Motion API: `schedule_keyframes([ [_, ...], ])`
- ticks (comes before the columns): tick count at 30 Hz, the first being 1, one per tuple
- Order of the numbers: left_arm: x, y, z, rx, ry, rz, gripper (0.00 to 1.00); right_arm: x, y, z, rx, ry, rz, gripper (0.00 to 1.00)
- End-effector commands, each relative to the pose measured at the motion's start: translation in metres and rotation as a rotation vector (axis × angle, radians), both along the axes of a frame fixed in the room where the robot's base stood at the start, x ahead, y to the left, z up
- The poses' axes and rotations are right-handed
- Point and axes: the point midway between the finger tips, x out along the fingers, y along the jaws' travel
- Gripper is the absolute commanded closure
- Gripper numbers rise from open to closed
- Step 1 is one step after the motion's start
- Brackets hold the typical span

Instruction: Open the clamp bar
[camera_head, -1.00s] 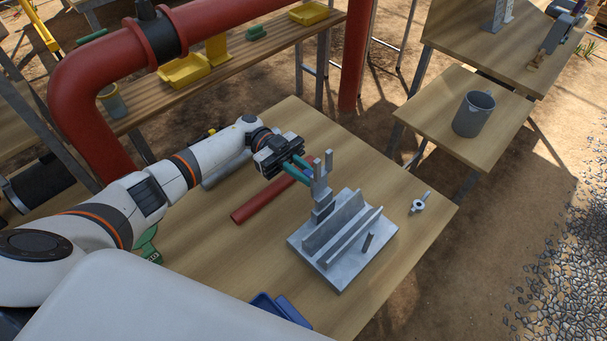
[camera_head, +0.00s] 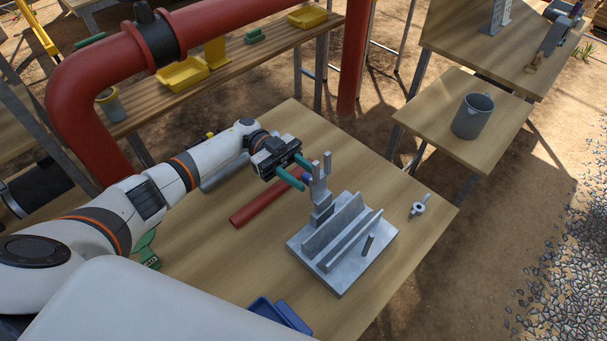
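A grey metal clamp fixture (camera_head: 342,278) sits on the wooden table, with two parallel raised rails on its base. A forked grey bar (camera_head: 321,190), which looks like the clamp bar, stands upright at the fixture's far left end, prongs up. A short post (camera_head: 368,245) stands at the front right of the base. My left gripper (camera_head: 298,172) is just left of the forked bar's upper part. Its two green fingers are spread apart with nothing seen between them. Whether a finger touches the bar cannot be told. My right gripper is not in view.
A red rod (camera_head: 262,203) lies on the table (camera_head: 200,250) beneath the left gripper. A small metal ring with a handle (camera_head: 418,208) lies right of the fixture. A blue tray (camera_head: 280,314) is at the front edge. A grey mug (camera_head: 473,116) stands on another table.

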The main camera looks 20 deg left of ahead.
Motion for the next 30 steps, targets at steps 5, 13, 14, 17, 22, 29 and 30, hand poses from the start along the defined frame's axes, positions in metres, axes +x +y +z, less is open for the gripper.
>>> schedule_keyframes([
  [5, 0.012, 0.027, -0.009, 0.003, -0.002, 0.005, 0.64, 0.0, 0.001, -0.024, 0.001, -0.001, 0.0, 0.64],
  [13, 0.038, 0.088, -0.016, 0.001, -0.003, 0.007, 0.64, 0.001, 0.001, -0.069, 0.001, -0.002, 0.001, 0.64],
  [14, 0.038, 0.09, -0.016, 0.003, -0.004, 0.002, 0.64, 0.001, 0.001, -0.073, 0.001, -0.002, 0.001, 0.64],
  [17, 0.041, 0.096, -0.015, 0.003, -0.005, 0.0, 0.64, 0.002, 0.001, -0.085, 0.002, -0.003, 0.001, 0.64],
  [22, 0.043, 0.104, -0.013, 0.002, -0.002, 0.001, 0.64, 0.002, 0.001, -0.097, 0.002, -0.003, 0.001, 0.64],
  [29, 0.044, 0.107, -0.01, 0.001, 0.0, 0.002, 0.64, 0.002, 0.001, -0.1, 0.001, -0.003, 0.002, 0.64],
  [30, 0.044, 0.107, -0.01, 0.0, 0.0, 0.002, 0.64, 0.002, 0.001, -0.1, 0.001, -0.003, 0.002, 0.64],
])
